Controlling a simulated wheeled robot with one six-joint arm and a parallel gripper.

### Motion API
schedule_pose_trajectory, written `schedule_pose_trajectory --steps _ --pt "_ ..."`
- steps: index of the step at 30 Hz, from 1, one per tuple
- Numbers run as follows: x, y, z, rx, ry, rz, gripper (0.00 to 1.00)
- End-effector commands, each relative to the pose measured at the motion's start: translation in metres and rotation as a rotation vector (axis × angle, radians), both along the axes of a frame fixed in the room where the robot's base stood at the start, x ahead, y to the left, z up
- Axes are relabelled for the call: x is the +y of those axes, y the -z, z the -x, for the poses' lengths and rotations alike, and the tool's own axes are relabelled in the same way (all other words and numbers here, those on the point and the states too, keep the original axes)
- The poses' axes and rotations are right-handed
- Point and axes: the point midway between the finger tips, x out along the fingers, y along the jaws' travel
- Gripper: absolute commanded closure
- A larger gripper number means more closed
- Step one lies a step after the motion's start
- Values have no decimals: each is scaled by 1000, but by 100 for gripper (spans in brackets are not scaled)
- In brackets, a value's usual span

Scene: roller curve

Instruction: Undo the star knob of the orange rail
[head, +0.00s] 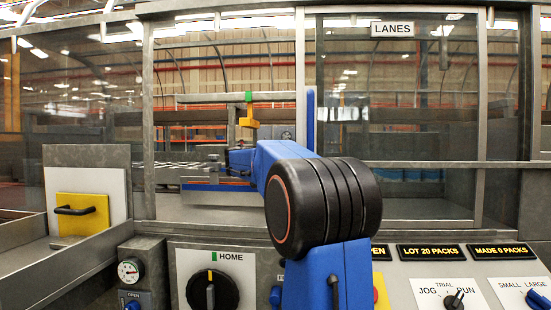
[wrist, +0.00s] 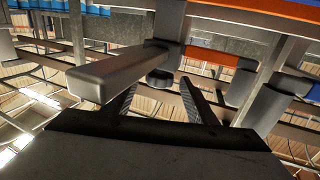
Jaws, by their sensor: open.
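In the wrist view a dark, short round knob (wrist: 160,78) sits ahead of my gripper, under a grey bracket. I take it for the star knob, though its lobes cannot be made out. My gripper (wrist: 162,94) is open, with its two dark ridged fingers on either side of the knob in the picture. I cannot tell whether they touch it. An orange rail (wrist: 213,58) runs behind, to the right of the knob. In the head view my blue arm reaches into the machine opening, and my gripper there is too small to make out clearly.
A thick grey bar (wrist: 120,75) lies close by, left of the knob. Grey posts (wrist: 268,105) stand at right. In the head view, glass panels (head: 400,120) flank the opening, and a control panel with a HOME dial (head: 212,290) runs along the front.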

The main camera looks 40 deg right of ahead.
Motion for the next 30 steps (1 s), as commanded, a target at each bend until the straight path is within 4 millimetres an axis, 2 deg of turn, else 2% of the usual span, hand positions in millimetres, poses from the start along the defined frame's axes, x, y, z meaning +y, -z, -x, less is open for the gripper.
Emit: schedule_pose_trajectory --steps 3,7,18,23,24,30 --pt "-14 1 -6 0 1 -1 48" --pt "-22 0 -9 -1 0 0 48" --pt "-25 0 -10 0 0 0 48" --pt "-25 0 -10 0 0 0 86" --pt "-25 0 -11 0 0 0 89" --pt "-26 -1 -10 0 -20 1 89"
